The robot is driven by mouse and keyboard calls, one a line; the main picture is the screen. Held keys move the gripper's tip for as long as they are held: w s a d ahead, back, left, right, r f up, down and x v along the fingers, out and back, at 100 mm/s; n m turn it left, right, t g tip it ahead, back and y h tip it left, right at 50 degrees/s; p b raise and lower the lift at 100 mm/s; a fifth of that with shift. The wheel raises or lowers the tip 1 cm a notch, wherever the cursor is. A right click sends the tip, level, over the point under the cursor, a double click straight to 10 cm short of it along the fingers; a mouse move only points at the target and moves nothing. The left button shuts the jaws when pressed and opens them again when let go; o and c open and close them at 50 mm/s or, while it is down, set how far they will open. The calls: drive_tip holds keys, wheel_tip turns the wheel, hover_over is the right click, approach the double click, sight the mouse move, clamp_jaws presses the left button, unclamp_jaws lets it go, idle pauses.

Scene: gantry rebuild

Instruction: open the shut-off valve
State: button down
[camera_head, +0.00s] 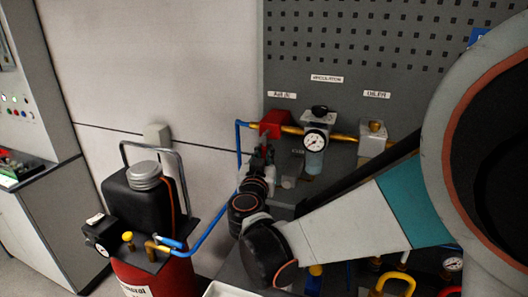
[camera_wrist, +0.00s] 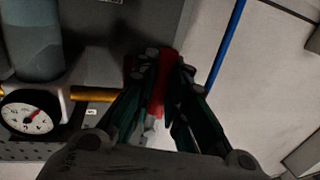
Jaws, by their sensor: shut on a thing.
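The red shut-off valve (camera_head: 274,122) is on the grey panel, at the left end of the brass air line, under a small label. A blue hose runs down from its left side. My gripper (camera_head: 264,146) is just below and in front of it and hides part of it. In the wrist view the fingers of my gripper (camera_wrist: 165,62) are shut on a narrow red handle (camera_wrist: 158,92) of the valve. The handle lies lengthwise between the fingers. The valve's body is mostly hidden behind them.
A regulator with a dial gauge (camera_head: 315,141) stands close to the right of the valve, with an oiler (camera_head: 374,138) beyond it. A red compressor tank (camera_head: 155,277) with a black motor is at lower left. My arm crosses the lower right.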

drive_tip(key=shift+a, duration=0.1)
drive_tip(key=shift+w+a+r+m+t+h+b, duration=0.25)
drive_tip(key=shift+a+m, duration=0.4)
drive_tip(key=shift+m, duration=0.9)
drive_tip(key=shift+w+a+r+m+t+h+b, duration=0.25)
drive_tip(key=shift+a+m, duration=0.35)
drive_tip(key=shift+m, duration=0.9)
drive_tip(key=shift+w+a+r+m+t+h+b, duration=0.1)
drive_tip(key=shift+a+r+m+t+b, duration=0.4)
drive_tip(key=shift+m, duration=1.05)
drive_tip(key=shift+a+f+g+p, duration=0.15)
drive_tip(key=shift+g+p, duration=0.15)
drive_tip(key=c, duration=1.6)
unclamp_jaws()
drive_tip(key=v, duration=0.7)
drive_tip(key=shift+s, duration=0.2)
